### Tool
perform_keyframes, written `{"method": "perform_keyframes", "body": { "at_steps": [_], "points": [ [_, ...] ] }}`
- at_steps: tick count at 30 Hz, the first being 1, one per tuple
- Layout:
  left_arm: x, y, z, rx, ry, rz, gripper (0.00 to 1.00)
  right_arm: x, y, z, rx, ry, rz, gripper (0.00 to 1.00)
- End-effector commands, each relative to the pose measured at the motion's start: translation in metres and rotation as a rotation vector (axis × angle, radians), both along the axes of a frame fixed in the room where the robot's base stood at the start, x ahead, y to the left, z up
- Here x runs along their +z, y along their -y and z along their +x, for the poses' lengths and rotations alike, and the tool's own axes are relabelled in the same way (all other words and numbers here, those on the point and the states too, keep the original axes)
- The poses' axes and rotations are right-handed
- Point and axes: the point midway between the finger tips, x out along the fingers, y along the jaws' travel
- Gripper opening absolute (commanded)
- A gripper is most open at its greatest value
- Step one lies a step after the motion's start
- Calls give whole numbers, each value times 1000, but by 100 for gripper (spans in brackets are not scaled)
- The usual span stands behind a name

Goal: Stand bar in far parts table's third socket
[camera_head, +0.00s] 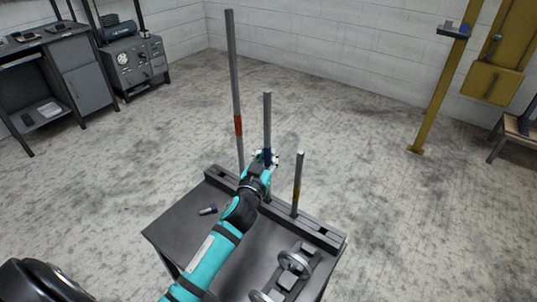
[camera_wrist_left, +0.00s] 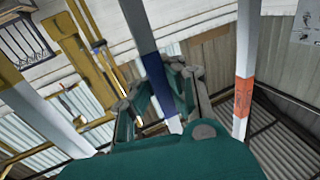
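A grey bar with a blue band (camera_head: 267,118) stands upright at the middle of the dark rack (camera_head: 319,235) along the table's far edge. My left gripper (camera_head: 266,159) is at its blue band. In the left wrist view the blue-banded bar (camera_wrist_left: 139,27) runs between the fingers of my left gripper (camera_wrist_left: 158,92), which look closed on it from both sides. The bar's foot is mostly hidden by my gripper and arm. A taller bar with a red band (camera_head: 234,80) stands to the left, and a shorter bar with a yellow band (camera_head: 298,175) to the right. My right gripper is out of view.
The dark table (camera_head: 180,228) carries a small purple-tipped part (camera_head: 208,209) and a fixture with round rings (camera_head: 295,262). A yellow post (camera_head: 440,85) stands at the right. Grey cabinets (camera_head: 85,88) stand at the back left. The floor beyond the table is clear.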

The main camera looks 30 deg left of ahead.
Motion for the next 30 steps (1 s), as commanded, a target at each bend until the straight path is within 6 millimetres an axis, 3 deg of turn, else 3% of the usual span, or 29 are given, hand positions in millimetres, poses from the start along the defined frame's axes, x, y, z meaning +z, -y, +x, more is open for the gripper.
{"method": "perform_keyframes", "body": {
  "at_steps": [30],
  "points": [
    [-12, 0, 0, -1, 5, 0, 0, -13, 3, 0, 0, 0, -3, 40]
  ]
}}
